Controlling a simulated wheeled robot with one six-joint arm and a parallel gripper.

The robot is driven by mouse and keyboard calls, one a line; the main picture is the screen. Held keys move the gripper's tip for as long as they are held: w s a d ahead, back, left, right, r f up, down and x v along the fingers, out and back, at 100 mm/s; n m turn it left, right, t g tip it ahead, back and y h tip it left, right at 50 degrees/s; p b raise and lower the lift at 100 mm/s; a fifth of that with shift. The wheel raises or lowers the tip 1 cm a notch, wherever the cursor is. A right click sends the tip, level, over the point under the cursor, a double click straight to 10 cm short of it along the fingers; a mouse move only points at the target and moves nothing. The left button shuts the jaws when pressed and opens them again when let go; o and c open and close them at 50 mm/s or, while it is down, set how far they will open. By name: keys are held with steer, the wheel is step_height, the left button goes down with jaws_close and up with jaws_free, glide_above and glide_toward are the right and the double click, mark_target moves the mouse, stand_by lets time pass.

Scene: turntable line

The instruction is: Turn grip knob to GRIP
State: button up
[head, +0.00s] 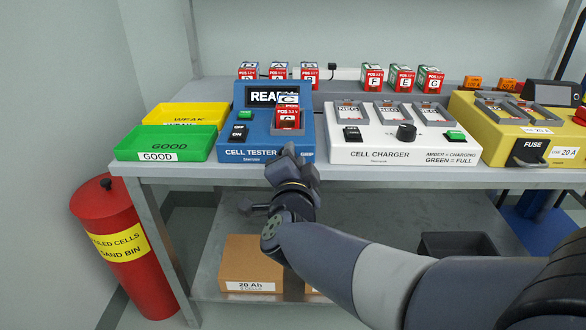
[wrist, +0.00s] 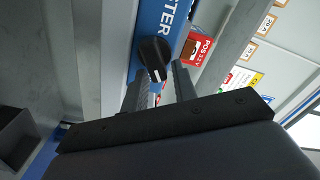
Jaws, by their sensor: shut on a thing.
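The blue cell tester (head: 238,143) stands at the front of the table in the head view, its screen reading READY. A red and white cell marked C (head: 287,117) stands in its slot. The black grip knob (wrist: 154,55) shows in the wrist view beside the tester's lettering. It has a white pointer mark towards my fingers; its position labels cannot be read. In the head view my gripper hides the knob. My gripper (head: 290,152) is at the tester's front right, and its fingers (wrist: 157,84) are shut on the knob, which sits at their tips.
The white cell charger (head: 415,153) stands close on the right, with a yellow unit (head: 500,153) beyond. Green GOOD (head: 166,143) and yellow WEAK (head: 186,113) trays are on the left. Several cells line the back. A red sand bin (head: 122,250) stands left of the table.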

steer(key=shift+d+f+m+b, duration=0.1)
steer(key=shift+f+m+b, duration=0.15)
steer(key=shift+m+b, duration=0.7)
steer(key=shift+a+f+m+b, duration=0.1)
steer(key=shift+f+m+b, duration=0.1)
steer(key=shift+m+b, duration=0.75)
steer(key=shift+d+f+m+b, duration=0.1)
steer(key=shift+f+m+b, duration=0.3)
steer(key=shift+m, duration=0.9)
steer(key=shift+r, duration=0.25)
steer(key=o, duration=0.7)
steer(key=shift+o, duration=0.2)
